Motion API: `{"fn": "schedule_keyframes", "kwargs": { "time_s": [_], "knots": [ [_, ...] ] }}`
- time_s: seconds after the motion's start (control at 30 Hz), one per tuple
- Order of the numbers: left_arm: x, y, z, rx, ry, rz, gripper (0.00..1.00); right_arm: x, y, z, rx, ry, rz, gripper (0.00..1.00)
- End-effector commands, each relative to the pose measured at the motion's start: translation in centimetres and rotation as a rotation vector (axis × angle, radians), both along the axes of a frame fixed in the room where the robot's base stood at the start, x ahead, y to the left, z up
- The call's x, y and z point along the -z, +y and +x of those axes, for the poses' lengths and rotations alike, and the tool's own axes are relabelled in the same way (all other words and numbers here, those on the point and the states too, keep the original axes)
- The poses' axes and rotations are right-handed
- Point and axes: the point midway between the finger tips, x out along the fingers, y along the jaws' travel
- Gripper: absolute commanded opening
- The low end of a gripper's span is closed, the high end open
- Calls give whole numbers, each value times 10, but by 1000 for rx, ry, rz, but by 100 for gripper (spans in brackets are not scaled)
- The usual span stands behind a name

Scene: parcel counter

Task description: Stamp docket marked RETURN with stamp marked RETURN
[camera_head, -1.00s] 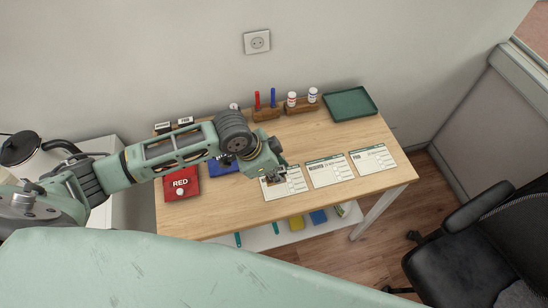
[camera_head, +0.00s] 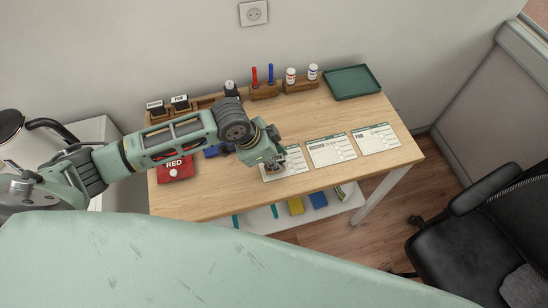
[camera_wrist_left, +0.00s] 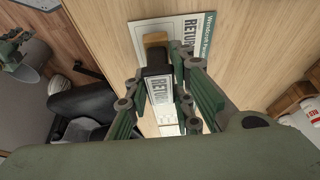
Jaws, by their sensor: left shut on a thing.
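The docket marked RETURN (camera_wrist_left: 198,36) lies on the table; it is the leftmost of the dockets in the head view (camera_head: 296,160). My left gripper (camera_head: 272,160), also in the wrist view (camera_wrist_left: 157,82), is shut on the stamp marked RETURN (camera_wrist_left: 161,88). The stamp's wooden-coloured end (camera_wrist_left: 155,40) overlaps the docket in the wrist view. I cannot tell whether it touches the paper. In the head view the gripper covers the docket's left part. A green jointed part (camera_wrist_left: 18,55) at the wrist view's left edge seems to be my right gripper; its jaws are unclear.
Two more dockets (camera_head: 331,150) (camera_head: 376,139) lie to the right. A red ink pad (camera_head: 178,172) is at the left; a blue pad (camera_head: 211,152) is mostly behind my arm. Several stamps (camera_head: 180,102), pen and bottle holders and a green tray (camera_head: 352,82) line the back.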

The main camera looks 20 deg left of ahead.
Motion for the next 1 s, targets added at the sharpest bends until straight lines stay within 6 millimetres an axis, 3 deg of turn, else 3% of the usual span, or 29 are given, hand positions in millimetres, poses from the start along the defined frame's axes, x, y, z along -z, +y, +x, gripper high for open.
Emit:
{"fn": "schedule_keyframes", "kwargs": {
  "time_s": [1.0],
  "knots": [
    [6, 0, 0, 0, 1, -1, 0, 3, 3, 0, 1, 0, 3, 0]
  ]
}}
